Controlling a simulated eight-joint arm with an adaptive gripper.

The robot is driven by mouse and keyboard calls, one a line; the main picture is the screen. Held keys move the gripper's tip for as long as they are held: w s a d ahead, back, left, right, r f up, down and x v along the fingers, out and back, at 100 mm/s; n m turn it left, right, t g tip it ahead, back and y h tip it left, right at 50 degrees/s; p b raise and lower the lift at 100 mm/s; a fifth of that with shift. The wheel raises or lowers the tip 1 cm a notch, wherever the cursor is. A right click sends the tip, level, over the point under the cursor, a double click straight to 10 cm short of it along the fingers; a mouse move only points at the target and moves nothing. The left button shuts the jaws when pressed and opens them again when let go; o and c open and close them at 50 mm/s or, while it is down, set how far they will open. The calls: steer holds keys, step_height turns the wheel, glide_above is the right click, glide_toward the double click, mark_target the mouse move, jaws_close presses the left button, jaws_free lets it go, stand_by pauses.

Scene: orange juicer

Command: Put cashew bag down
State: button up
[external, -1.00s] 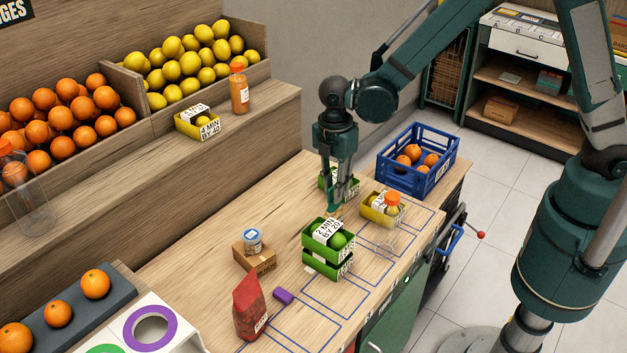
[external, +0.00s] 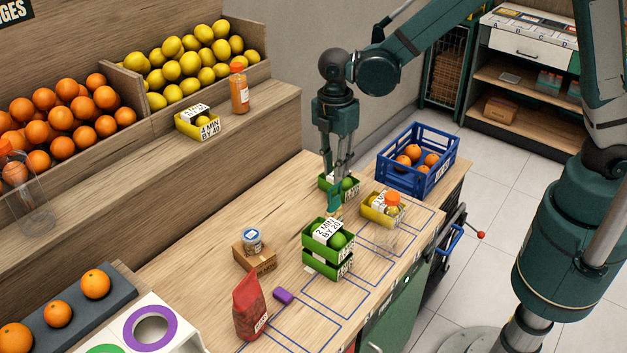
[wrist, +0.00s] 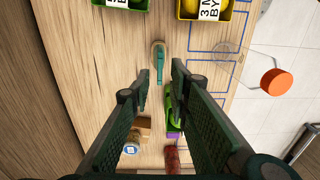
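A red standing bag (external: 250,307) with a white label is at the near end of the wooden counter; I cannot read whether it is the cashew bag. It also shows in the wrist view (wrist: 172,158). My gripper (external: 338,185) points down over the back part of the counter, well away from the red bag. In the wrist view my gripper (wrist: 162,72) has its two fingers apart. A small teal-and-tan object (wrist: 159,58) shows in the gap between the fingertips; I see no hold on it.
Stacked green lime crates (external: 328,262), a yellow crate (external: 372,208) and a clear orange-capped bottle (external: 391,200) stand close to my gripper. A blue crate (external: 415,175) holds oranges behind. A cardboard box (external: 254,258) and purple block (external: 284,296) are nearer the red bag. Blue outlines mark the counter.

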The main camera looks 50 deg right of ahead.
steer(key=shift+r, duration=2.6)
steer(key=shift+d, duration=0.1)
steer(key=s+d+r+m+t, duration=0.2)
steer(key=s+d+r+m, duration=0.2)
steer(key=d+r, duration=0.4)
steer(key=s+d+r+m+t, duration=0.1)
steer(key=s+d+r+m, duration=0.35)
steer(key=d, duration=0.55)
steer(key=s+d+r+m+t, duration=0.2)
steer(key=s+d+m+t, duration=0.2)
steer(key=s+d+m, duration=0.5)
steer(key=shift+s+d+r+t, duration=0.3)
steer(key=shift+s+d, duration=2.1)
steer(key=shift+s, duration=0.05)
steer(key=shift+f+m, duration=0.15)
steer(key=shift+m, duration=0.1)
